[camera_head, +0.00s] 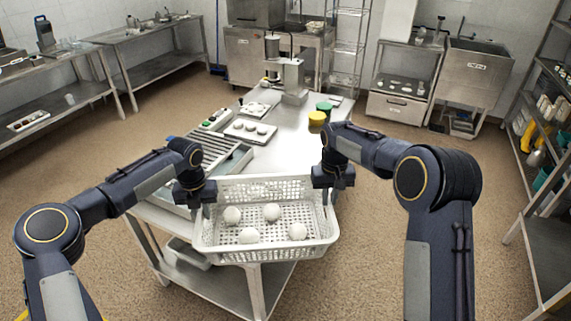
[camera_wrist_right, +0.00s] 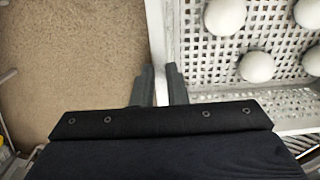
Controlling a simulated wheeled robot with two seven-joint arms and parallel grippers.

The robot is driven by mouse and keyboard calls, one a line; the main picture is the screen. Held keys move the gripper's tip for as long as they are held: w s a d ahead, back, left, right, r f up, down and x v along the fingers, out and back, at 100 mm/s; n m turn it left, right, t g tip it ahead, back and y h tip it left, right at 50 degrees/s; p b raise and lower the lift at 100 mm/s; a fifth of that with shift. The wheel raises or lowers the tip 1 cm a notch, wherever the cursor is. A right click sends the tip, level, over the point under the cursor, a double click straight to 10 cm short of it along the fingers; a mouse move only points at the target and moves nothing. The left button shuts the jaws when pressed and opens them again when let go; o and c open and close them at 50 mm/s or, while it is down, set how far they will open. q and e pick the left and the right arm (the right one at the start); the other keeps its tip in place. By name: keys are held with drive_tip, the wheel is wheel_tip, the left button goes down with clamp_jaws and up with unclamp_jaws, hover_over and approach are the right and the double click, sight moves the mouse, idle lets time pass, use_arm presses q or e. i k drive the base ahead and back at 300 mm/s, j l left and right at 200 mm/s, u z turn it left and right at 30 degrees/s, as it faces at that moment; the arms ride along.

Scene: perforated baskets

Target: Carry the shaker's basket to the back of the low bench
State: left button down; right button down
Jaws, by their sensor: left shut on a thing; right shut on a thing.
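A white perforated basket (camera_head: 265,254) with several white round items (camera_head: 272,212) in it is at the near end of the steel table (camera_head: 290,140). My left gripper (camera_head: 195,196) is shut on the basket's left rim. My right gripper (camera_head: 333,184) is shut on its right rim. In the right wrist view the fingers (camera_wrist_right: 158,88) close on the rim, with the basket's perforated floor (camera_wrist_right: 285,42) to the right. The basket looks level; whether it touches the table is hidden. I see no shaker in it, and cannot tell which surface is the low bench.
Trays (camera_head: 250,131), a ribbed rack (camera_head: 205,147), a yellow container (camera_head: 317,118) and a steel machine (camera_head: 292,80) stand on the table. Steel benches (camera_head: 60,85) line the left wall. A shelf rack (camera_head: 545,200) stands at right. Brown floor (camera_head: 430,140) lies clear between.

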sight(287, 162)
drive_tip(key=i+l+u, duration=0.2)
drive_tip(key=l, duration=0.25)
drive_tip(key=l+u, duration=0.15)
drive_tip(key=l, duration=0.25)
drive_tip(key=i+l+u, duration=0.2)
drive_tip(key=l, duration=0.25)
drive_tip(key=l+u, duration=0.2)
drive_tip(key=l, duration=0.3)
drive_tip(key=i+l+u, duration=0.15)
drive_tip(key=l, duration=0.2)
drive_tip(key=i+l+u, duration=0.1)
drive_tip(key=l, duration=0.25)
drive_tip(key=i+l+u, duration=0.15)
drive_tip(key=l, duration=0.2)
drive_tip(key=i+l+u, duration=0.1)
drive_tip(key=l, duration=0.25)
drive_tip(key=i+l+u, duration=0.15)
drive_tip(key=l, duration=0.25)
drive_tip(key=i+l+u, duration=0.2)
drive_tip(key=l, duration=0.25)
drive_tip(key=l+u, duration=0.2)
drive_tip(key=l, duration=0.25)
drive_tip(key=i+l+u, duration=0.2)
drive_tip(key=l, duration=0.3)
drive_tip(key=k, duration=0.1)
